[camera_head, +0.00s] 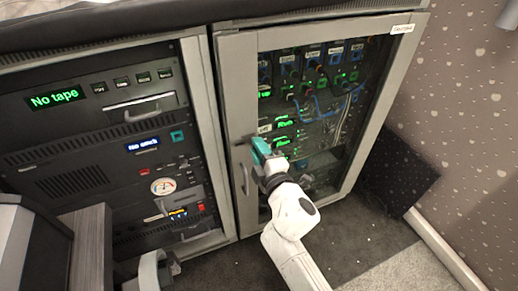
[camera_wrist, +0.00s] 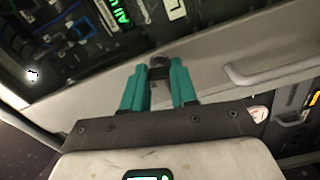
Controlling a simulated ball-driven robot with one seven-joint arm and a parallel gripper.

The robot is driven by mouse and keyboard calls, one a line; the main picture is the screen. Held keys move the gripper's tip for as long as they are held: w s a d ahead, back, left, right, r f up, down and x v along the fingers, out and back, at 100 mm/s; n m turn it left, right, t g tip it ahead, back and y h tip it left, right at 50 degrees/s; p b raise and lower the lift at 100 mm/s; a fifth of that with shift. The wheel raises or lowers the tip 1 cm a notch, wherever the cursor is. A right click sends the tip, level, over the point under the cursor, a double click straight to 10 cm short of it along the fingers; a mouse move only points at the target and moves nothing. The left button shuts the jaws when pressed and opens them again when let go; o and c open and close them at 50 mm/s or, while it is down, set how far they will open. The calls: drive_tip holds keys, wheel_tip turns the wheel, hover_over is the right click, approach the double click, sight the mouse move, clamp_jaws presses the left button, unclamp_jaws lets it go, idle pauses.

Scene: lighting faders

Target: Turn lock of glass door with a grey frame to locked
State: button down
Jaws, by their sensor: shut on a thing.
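The glass door with a grey frame (camera_head: 236,75) stands closed in the head view, with cables and lit devices behind its glass. My gripper (camera_head: 259,147) reaches the left strip of the frame, above the door handle (camera_head: 244,180). In the wrist view my gripper (camera_wrist: 160,78) has its teal fingers on both sides of the small dark lock (camera_wrist: 159,68) and is shut on it. The handle (camera_wrist: 275,72) lies to the right of the lock there. The fingers cover part of the lock, and I cannot tell whether it is at locked.
A second rack (camera_head: 95,130) with a "No tape" display and a gauge stands left of the door. A patterned wall (camera_head: 460,130) is on the right. Grey cabinets are at the lower left. Dark carpet (camera_head: 370,235) is clear in front of the door.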

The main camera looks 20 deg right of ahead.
drive_tip(key=shift+n, duration=1.1)
drive_tip(key=shift+a+f, duration=0.1)
drive_tip(key=c, duration=0.9)
unclamp_jaws()
drive_tip(key=s, duration=1.1)
